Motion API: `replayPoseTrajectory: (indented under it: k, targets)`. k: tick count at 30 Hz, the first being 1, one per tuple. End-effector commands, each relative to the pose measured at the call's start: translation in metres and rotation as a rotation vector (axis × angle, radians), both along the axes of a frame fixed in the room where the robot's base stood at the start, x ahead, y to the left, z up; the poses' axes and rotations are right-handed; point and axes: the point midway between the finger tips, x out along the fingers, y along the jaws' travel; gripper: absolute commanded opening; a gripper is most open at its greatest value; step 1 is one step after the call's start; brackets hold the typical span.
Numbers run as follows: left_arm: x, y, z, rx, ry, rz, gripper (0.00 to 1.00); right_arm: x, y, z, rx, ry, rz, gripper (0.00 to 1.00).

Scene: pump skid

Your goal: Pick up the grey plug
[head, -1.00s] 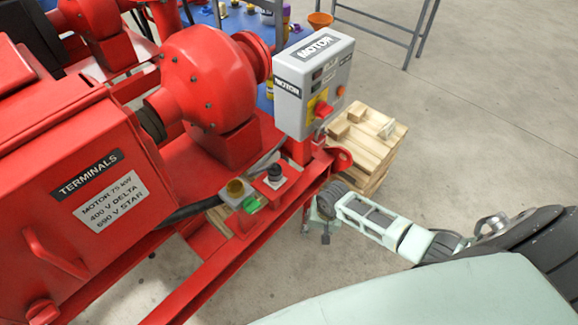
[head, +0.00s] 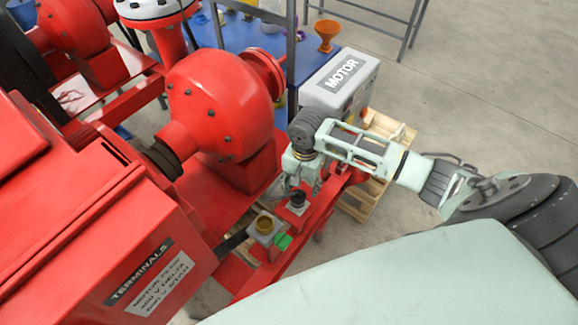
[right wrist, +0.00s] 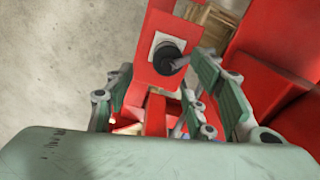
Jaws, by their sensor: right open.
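The grey plug (head: 297,199), a dark round-topped cylinder, stands upright on a pale square plate on the red skid beam. In the right wrist view the dark plug (right wrist: 168,60) shows from above on its pale plate, between and beyond the finger lines. My right gripper (head: 287,184) is open just above and behind the plug in the head view. I cannot tell whether a fingertip touches it. The open fingers (right wrist: 158,85) spread on both sides in the right wrist view, with nothing held. My left gripper is not in view.
A grey box with a brass-coloured round fitting (head: 264,224) and a green block (head: 283,241) sit close beside the plug. The red pump casing (head: 222,104) rises behind left. The MOTOR control box (head: 338,82) stands behind my right arm, above a wooden pallet (head: 362,200).

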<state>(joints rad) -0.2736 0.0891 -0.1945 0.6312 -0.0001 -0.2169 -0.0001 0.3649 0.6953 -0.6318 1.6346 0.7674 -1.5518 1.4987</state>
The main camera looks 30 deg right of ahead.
Motion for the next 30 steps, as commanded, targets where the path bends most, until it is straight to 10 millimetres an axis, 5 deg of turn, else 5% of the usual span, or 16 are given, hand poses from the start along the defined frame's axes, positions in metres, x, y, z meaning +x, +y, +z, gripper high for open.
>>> replayPoseTrajectory:
  k: [14, 21, 30]
  targets:
    - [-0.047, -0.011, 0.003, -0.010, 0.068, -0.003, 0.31, 0.001, 0.001, -0.040, 0.000, 0.002, 0.000, 0.50]
    - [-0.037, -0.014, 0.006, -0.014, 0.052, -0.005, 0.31, 0.003, 0.002, -0.073, -0.001, 0.000, 0.000, 0.50]
    - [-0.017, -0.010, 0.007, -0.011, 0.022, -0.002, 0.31, 0.003, 0.002, -0.078, 0.000, -0.001, 0.001, 0.50]
